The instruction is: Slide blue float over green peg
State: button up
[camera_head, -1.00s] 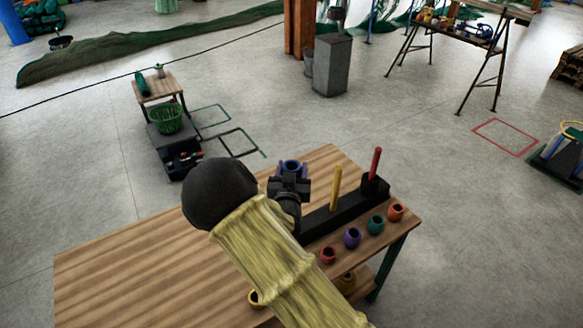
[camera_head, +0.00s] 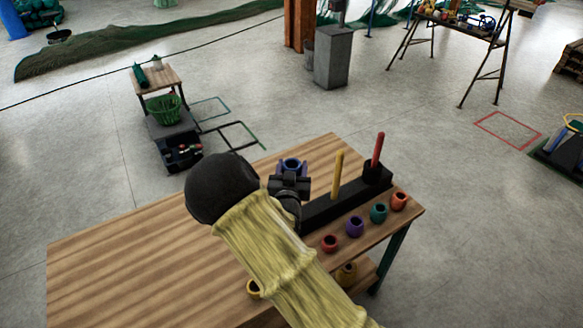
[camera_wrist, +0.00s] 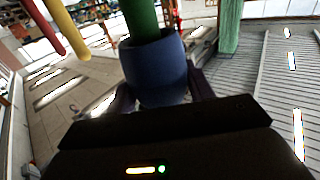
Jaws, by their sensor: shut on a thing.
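The blue float (camera_head: 292,164) is held by my gripper (camera_head: 290,186) above the far left end of the black peg base (camera_head: 325,209). In the wrist view, the blue float (camera_wrist: 158,72) sits between the two dark fingers of my gripper (camera_wrist: 160,98). The green peg (camera_wrist: 142,16) comes from the top of the wrist view, and its end runs into the float's opening; how deep is hidden. The green peg is hidden in the head view behind my gripper.
Red (camera_head: 329,243), purple (camera_head: 355,226), teal (camera_head: 379,213) and orange (camera_head: 399,201) floats stand along the front of the wooden table (camera_head: 150,250). A yellow float (camera_head: 253,288) is partly behind my arm. The table's left side is clear.

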jog(key=shift+f, duration=0.5)
jog(key=o, duration=1.1)
jog(key=shift+b, duration=0.3)
jog(key=s, duration=1)
jog(key=s+a+b, duration=0.1)
jog(key=s, duration=0.4)
jog(key=shift+s+r, duration=0.2)
